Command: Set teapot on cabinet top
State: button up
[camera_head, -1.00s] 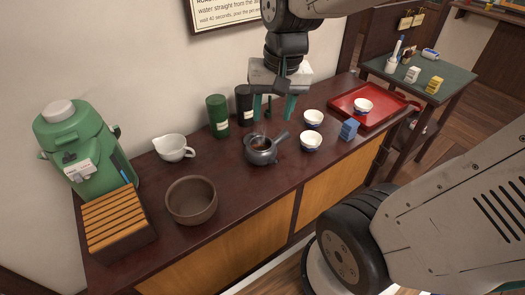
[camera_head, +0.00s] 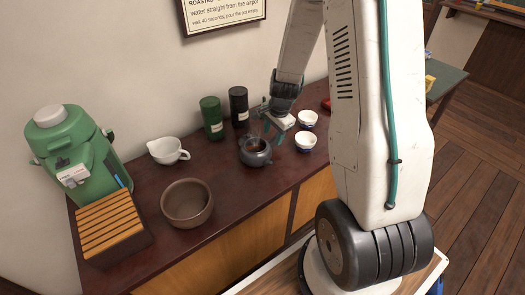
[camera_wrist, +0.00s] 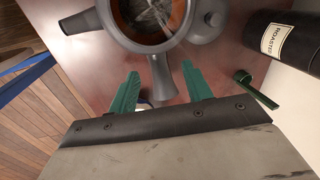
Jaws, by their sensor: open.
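The dark grey teapot (camera_head: 255,152) stands upright on the dark cabinet top (camera_head: 226,170), its top open. In the wrist view, brown contents show in the teapot (camera_wrist: 113,35), and its side handle points down toward my gripper (camera_wrist: 160,72). My gripper (camera_head: 275,129) is open at the teapot's right side in the head view, with green fingers on either side of the handle. Gaps show beside the handle; contact cannot be told.
Dark canisters (camera_head: 212,118) stand behind the teapot. White cups (camera_head: 305,141) stand close on the right. A green scoop (camera_wrist: 245,78) lies near the right finger. A white pitcher (camera_head: 167,151), brown bowl (camera_head: 187,204) and green airpot (camera_head: 75,155) stand left.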

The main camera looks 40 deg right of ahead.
aim_at(272, 140)
jog(key=f, duration=0.5)
jog(key=shift+w+f, duration=0.2)
jog(key=shift+w, duration=0.2)
grip_shut()
